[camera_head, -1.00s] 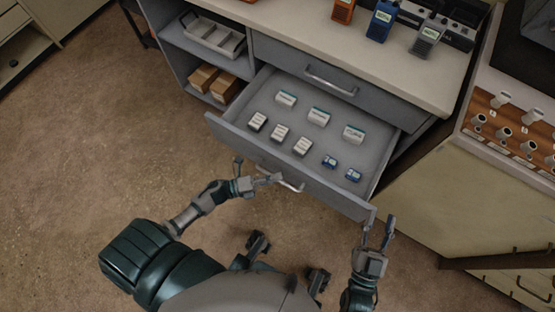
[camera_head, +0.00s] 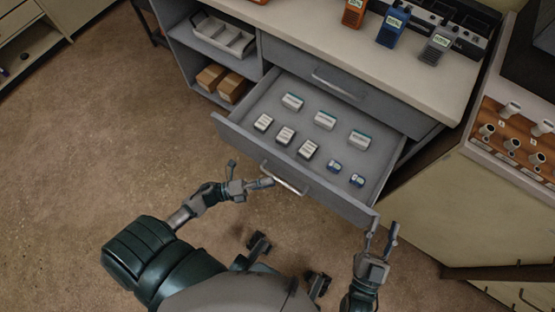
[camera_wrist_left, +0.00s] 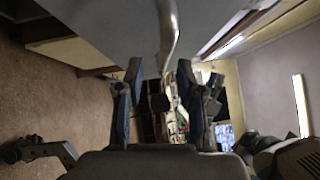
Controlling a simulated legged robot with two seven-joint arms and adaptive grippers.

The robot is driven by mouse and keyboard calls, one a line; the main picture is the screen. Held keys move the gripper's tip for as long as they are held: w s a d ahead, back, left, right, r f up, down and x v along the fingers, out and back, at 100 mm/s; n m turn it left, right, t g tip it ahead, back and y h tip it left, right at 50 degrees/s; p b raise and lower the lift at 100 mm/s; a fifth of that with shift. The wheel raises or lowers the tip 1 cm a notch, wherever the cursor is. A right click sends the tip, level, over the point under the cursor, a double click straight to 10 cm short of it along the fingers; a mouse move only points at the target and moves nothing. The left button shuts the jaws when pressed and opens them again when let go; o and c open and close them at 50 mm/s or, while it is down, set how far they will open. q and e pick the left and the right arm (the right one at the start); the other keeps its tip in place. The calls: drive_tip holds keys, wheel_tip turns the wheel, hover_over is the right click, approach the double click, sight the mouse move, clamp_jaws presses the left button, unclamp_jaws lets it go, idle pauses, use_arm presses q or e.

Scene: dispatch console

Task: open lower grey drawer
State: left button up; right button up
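The lower grey drawer (camera_head: 231,131) is pulled well out of the grey cabinet, with its front panel facing me. Its metal bar handle (camera_head: 287,182) is on the front. My left gripper (camera_head: 249,178) is at the left end of this handle, fingers spread. In the left wrist view the two fingers (camera_wrist_left: 161,75) stand apart, with the curved handle (camera_wrist_left: 168,28) just beyond their tips; I see no grip on it. My right gripper (camera_head: 382,236) is open and empty, just below the drawer's right front corner. Whether the left fingers touch the handle is unclear.
Several small boxes (camera_head: 324,120) and two blue items (camera_head: 357,181) lie in the drawer. The upper drawer (camera_head: 318,72) is shut. Radios (camera_head: 394,25) stand on the counter. Cardboard boxes (camera_head: 231,87) sit on a left shelf. Floor (camera_head: 120,130) at the left is clear.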

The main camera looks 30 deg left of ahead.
use_arm(q)
drive_tip(key=v, duration=0.8)
drive_tip(key=shift+w, duration=0.1)
